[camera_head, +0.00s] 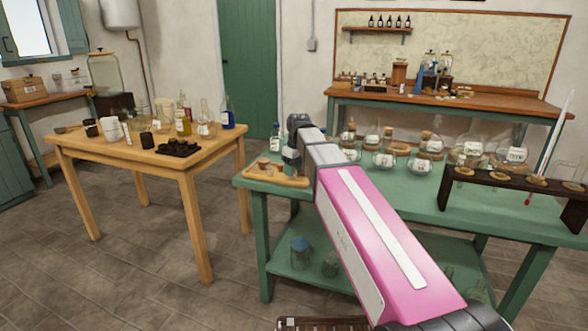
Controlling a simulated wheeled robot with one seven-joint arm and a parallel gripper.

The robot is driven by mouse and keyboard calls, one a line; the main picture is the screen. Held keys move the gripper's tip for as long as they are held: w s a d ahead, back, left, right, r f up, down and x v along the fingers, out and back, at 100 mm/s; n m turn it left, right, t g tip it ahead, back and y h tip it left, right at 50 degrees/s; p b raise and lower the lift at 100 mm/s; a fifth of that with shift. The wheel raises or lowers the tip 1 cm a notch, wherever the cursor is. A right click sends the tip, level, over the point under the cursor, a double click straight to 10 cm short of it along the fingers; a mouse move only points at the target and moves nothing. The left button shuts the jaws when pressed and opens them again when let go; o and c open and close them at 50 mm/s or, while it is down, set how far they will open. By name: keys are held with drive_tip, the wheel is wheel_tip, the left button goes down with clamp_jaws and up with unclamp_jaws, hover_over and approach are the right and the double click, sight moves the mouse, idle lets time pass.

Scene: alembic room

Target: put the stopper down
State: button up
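My pink and grey arm reaches forward from the lower right over the green table (480,207). My gripper (291,165) is at its far end, low over the table's left corner. It is small and partly hidden by the arm, so I cannot tell whether it is open or shut, or whether a stopper is in it. A wooden tray (297,182) lies under and beside it. Small brown stoppers (263,163) show in the tray's left part.
Several labelled, corked flasks (384,159) stand behind and right of my arm. A dark wooden rack (490,181) with a thermometer (545,150) is at right. A small bottle (275,137) stands behind the tray. A separate wooden table (100,146) with glassware is at left.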

wheel_tip(320, 180, up, 12)
drive_tip(key=s+d, duration=0.1)
idle(0.6)
